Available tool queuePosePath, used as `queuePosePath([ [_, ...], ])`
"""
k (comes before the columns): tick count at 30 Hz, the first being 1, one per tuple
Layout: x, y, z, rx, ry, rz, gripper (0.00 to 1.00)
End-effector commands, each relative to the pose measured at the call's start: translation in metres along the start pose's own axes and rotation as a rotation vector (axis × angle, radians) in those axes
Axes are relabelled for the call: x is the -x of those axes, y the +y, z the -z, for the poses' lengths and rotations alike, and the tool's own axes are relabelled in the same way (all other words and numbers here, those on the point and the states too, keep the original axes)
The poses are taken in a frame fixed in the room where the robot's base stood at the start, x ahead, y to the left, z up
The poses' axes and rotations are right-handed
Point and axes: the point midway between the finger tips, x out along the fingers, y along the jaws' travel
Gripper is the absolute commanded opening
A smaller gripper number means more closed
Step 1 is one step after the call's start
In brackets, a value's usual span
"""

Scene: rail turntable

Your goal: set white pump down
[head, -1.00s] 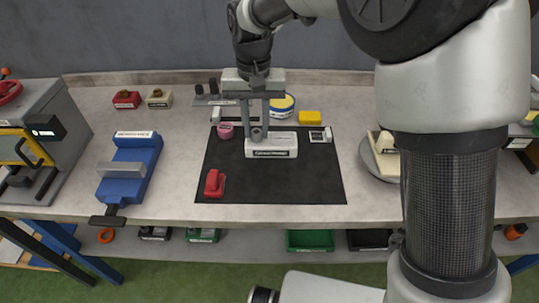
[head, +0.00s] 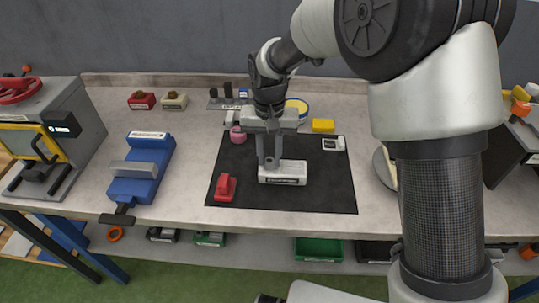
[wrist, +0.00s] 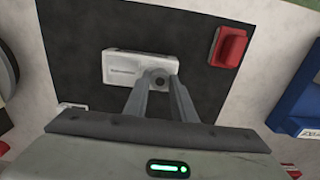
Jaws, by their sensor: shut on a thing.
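The white pump (head: 290,172), a low white block with a dark label on its front and a grey round part on top, is at the middle of the black mat (head: 330,190). My gripper (head: 269,168) points down and is shut on the pump's grey round part. In the wrist view the fingertips (wrist: 158,84) meet at the grey part, at one end of the white body (wrist: 125,68). The pump looks level and on or very close to the mat; I cannot tell whether it touches.
A red block (head: 225,187) lies on the mat to the left, with a pink item (head: 238,135) behind it. A white item (head: 333,144) and a yellow block (head: 323,126) are at the back right. A blue vise (head: 140,170) stands left of the mat. The mat's front right is clear.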

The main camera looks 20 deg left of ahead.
Motion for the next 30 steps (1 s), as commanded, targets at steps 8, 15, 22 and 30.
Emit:
queuePosePath([
  [8,-0.002,0.000,0.000,0.000,0.000,0.000,0.42],
  [15,0.002,0.000,0.000,0.000,0.000,0.000,0.42],
  [22,0.036,0.000,0.001,0.000,0.005,0.002,0.42],
  [30,0.093,-0.001,0.001,0.000,0.003,0.002,0.42],
])
